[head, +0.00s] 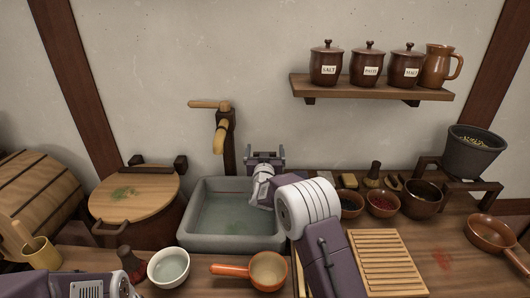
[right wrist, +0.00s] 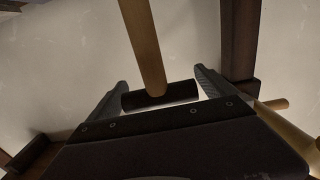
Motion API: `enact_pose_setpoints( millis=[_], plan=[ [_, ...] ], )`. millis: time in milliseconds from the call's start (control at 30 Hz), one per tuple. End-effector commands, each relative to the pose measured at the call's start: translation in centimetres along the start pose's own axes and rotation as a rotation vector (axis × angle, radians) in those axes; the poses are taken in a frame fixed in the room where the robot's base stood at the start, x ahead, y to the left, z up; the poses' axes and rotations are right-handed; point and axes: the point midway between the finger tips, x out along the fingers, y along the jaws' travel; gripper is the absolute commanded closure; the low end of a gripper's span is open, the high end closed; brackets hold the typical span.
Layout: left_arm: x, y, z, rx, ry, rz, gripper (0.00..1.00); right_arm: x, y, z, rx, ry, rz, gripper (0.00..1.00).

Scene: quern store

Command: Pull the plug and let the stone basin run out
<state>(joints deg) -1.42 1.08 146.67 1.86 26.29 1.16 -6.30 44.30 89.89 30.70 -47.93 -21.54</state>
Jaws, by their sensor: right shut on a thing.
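The grey stone basin (head: 184,236) stands at the middle of the counter in the head view, with grey-green water (head: 226,213) in it. My right gripper (head: 264,156) is over the basin's back right corner. In the right wrist view my right gripper (right wrist: 161,88) is shut on the dark crosspiece of what looks like the plug, a tan wooden rod (right wrist: 142,45) with a dark bar (right wrist: 162,95) across its end. The rod's far end is out of frame. The head view does not show the plug or the drain clearly. My left gripper is out of view; only its arm shows at bottom left.
A wooden tap (head: 222,135) stands behind the basin. A lidded tub (head: 135,203) is to its left. A white bowl (head: 168,266) and an orange-handled pan (head: 267,271) sit in front. Small bowls (head: 383,203) and a slatted board (head: 385,263) crowd the right.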

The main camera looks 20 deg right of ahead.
Motion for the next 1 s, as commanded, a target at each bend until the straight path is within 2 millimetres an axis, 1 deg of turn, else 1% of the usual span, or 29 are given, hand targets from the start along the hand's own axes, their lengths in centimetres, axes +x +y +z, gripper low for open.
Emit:
enact_pose_setpoints(
  millis=[33, 67, 100, 333, 433, 567, 667, 733, 800, 1000],
  plan=[
    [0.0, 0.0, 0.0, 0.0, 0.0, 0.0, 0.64, 0.1, 0.0, -0.9, 0.002, 0.02, 0.002, 0.78],
    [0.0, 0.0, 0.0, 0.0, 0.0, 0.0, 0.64, 0.1, 0.1, -0.9, 0.003, 0.021, 0.002, 0.78],
    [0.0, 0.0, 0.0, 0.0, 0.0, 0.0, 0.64, 0.1, 0.1, -0.9, 0.003, 0.022, 0.002, 0.0],
    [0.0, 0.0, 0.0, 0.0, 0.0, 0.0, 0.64, 0.0, 0.0, -0.6, 0.002, 0.015, 0.002, 0.0],
    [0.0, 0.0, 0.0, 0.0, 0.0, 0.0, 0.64, -0.6, 0.0, -0.6, 0.001, 0.013, 0.001, 0.0],
    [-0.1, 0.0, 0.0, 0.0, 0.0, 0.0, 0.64, -2.4, 0.0, -0.6, 0.0, 0.012, 0.0, 0.0],
    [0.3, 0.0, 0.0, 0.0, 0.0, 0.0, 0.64, -4.3, 0.0, -0.5, 0.002, 0.015, 0.0, 0.0],
    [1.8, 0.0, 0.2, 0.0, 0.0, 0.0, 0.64, -5.4, 0.0, 0.1, 0.004, 0.018, 0.0, 0.0],
    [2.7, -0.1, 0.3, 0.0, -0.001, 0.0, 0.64, -6.3, -0.1, 0.0, 0.003, 0.019, 0.0, 0.0],
    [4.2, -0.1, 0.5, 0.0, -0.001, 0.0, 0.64, -8.5, -0.1, -0.3, 0.003, 0.02, 0.0, 0.0]
  ],
)
